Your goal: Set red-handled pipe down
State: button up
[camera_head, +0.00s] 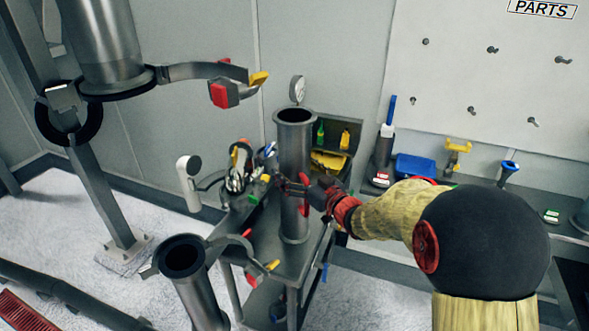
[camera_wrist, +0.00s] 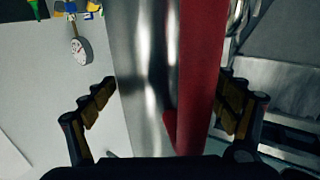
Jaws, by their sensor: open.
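The red-handled pipe (camera_head: 294,150) is a steel tube with a flanged open top. It stands upright on the grey cart (camera_head: 262,262) in the head view. Its red handle (camera_head: 304,196) faces my arm. My gripper (camera_head: 308,190) is at the handle's height. In the wrist view, the pipe (camera_wrist: 142,80) and its red handle (camera_wrist: 202,75) fill the middle. The open fingers of my gripper (camera_wrist: 168,100) are spread to either side of them, with gaps visible. The head view partly hides the contact area behind the fingers.
A tool holder (camera_head: 240,180) and an open bin (camera_head: 330,150) crowd the cart. A second tube (camera_head: 190,275) stands in front, left of the cart. A clamped cylinder (camera_head: 105,45) hangs upper left. A workbench with a blue tray (camera_head: 415,167) lies right.

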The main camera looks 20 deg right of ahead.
jog(key=shift+r, duration=0.1)
jog(key=shift+s+d+r, duration=0.1)
jog(key=shift+s, duration=0.05)
jog(key=p+v, duration=0.2)
jog(key=v, duration=0.9)
jog(key=shift+s, duration=0.35)
jog(key=shift+d, duration=0.1)
dwell(0.7)
